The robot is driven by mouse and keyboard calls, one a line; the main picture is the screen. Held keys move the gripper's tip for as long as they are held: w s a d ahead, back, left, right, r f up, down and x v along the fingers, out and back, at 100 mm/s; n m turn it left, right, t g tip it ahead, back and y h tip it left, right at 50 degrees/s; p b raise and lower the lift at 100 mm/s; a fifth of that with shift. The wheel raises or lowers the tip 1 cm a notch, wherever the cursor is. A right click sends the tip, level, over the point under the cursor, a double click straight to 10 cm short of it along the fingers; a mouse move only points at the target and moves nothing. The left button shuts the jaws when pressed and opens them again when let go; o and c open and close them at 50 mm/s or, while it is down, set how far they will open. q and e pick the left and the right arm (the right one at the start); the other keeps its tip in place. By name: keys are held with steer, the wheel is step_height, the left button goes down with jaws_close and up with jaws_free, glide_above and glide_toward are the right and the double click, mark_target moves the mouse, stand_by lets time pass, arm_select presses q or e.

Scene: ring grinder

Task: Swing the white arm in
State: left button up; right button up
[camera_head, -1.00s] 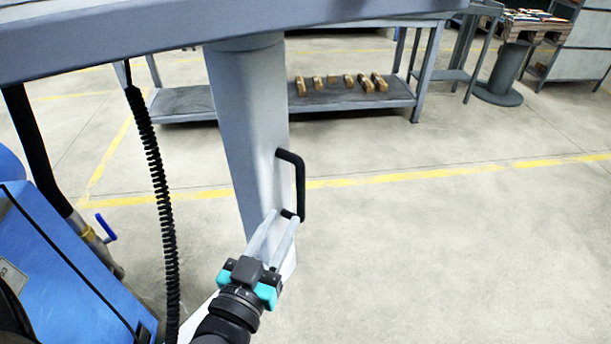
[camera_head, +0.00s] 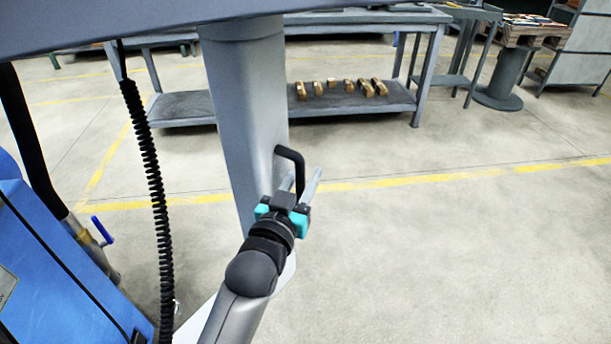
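The pale grey-white arm runs as a beam (camera_head: 120,22) across the top left, with a thick column (camera_head: 243,110) hanging from it. A black D-shaped handle (camera_head: 291,152) sticks out from the column's right side. My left gripper (camera_head: 304,176) is at the handle, with its two pale fingers apart. The handle's upright bar shows between the fingers; I cannot tell whether they touch it. The gripper body hides the handle's lower end. My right gripper is not in view.
A blue machine (camera_head: 50,270) and a black coiled cable (camera_head: 152,170) are at the left. Behind stands a grey workbench (camera_head: 415,100) with several brass-coloured blocks (camera_head: 340,87) on its lower shelf.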

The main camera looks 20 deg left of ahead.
arm_select(q)
steer(key=shift+w, duration=0.3)
jaws_close()
stand_by(1.3)
